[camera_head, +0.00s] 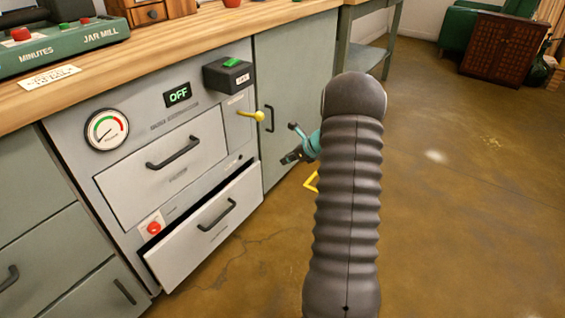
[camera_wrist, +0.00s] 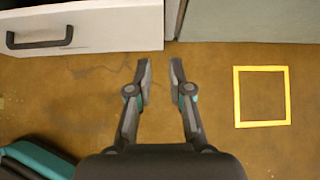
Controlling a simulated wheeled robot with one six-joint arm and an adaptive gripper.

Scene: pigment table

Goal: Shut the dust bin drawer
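The lower drawer (camera_head: 205,228), which I take to be the dust bin drawer, stands pulled out of the grey cabinet, with a dark gap above its front. It has a black bar handle (camera_head: 216,214). In the wrist view its pale front (camera_wrist: 110,25) and handle (camera_wrist: 40,36) are at the top left. My gripper (camera_head: 286,158) is to the right of the drawer in the head view, apart from it. In the wrist view my gripper (camera_wrist: 160,68) is empty over the floor, its two fingers apart with a narrow gap. My arm hides part of the gripper's surroundings.
The upper drawer (camera_head: 165,175) is flush with the cabinet. A gauge (camera_head: 106,130), a red button (camera_head: 153,227), a yellow lever (camera_head: 252,116) and a switch box (camera_head: 228,74) are on the front. A yellow square (camera_wrist: 237,98) marks the floor. Open floor lies to the right.

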